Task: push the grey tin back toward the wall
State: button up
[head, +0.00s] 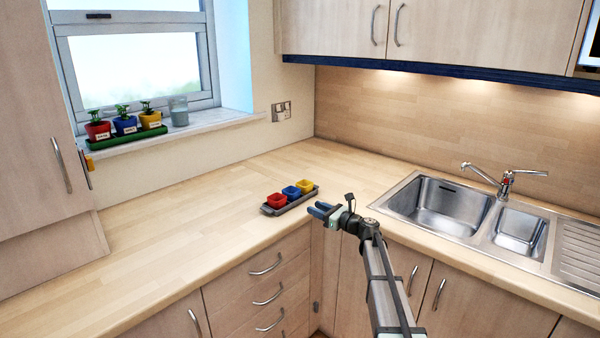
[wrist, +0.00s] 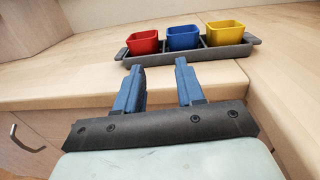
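The grey tin (head: 284,208) is a long, dark, shallow tray with end handles on the worktop near the front inner corner. It also shows in the wrist view (wrist: 200,54). It holds a red cup (head: 277,200), a blue cup (head: 291,192) and a yellow cup (head: 305,186) in a row. My gripper (head: 322,209) has blue fingers and is at the worktop's front edge, just in front of the tin's right part. In the wrist view my gripper (wrist: 157,66) is open with nothing between its fingers. The fingertips look close to the tin's front side; I cannot tell whether they touch.
Bare worktop (head: 330,165) lies behind the tin up to the wall. A sink (head: 440,205) with a tap (head: 505,182) is to the right. A green tray (head: 125,138) with potted plants and a glass jar (head: 179,111) stand on the windowsill.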

jog(key=o, duration=0.6)
jog(key=w+a+r+n+g+y, duration=0.1)
jog(key=w+a+r+n, duration=0.2)
jog(key=a+r, duration=0.8)
jog(key=shift+w+a+g+y, duration=0.4)
jog(key=shift+w+a, duration=0.3)
jog(key=shift+w, duration=0.4)
jog(key=o, duration=0.3)
jog(key=w+a+r+n+g, duration=0.1)
jog(key=w+a+r+n, duration=0.1)
jog(key=a, duration=0.4)
notch_tip(320, 180, up, 2)
jog(key=shift+w+r+n+g, duration=0.1)
jog(key=shift+w+n+g, duration=0.25)
jog(key=shift+w, duration=0.35)
jog(key=shift+o, duration=1.1)
jog(key=w+a+r+n+g+h, duration=0.2)
jog(key=w+a+n, duration=0.1)
jog(key=a, duration=0.2)
jog(key=shift+w+r+h, duration=0.15)
jog(key=shift+r+h, duration=0.15)
jog(key=w+d+f+n+g+h, duration=0.2)
jog(key=w+d+n+g+h, duration=0.1)
jog(key=w+d+n+h, duration=0.25)
jog(key=s+d+f+n+g+h, duration=0.2)
jog(key=s+d+f+g+h, duration=0.1)
jog(key=d+h, duration=0.4)
jog(key=shift+s+d+n, duration=0.2)
jog(key=shift+d+n, duration=0.2)
jog(key=shift+d, duration=0.35)
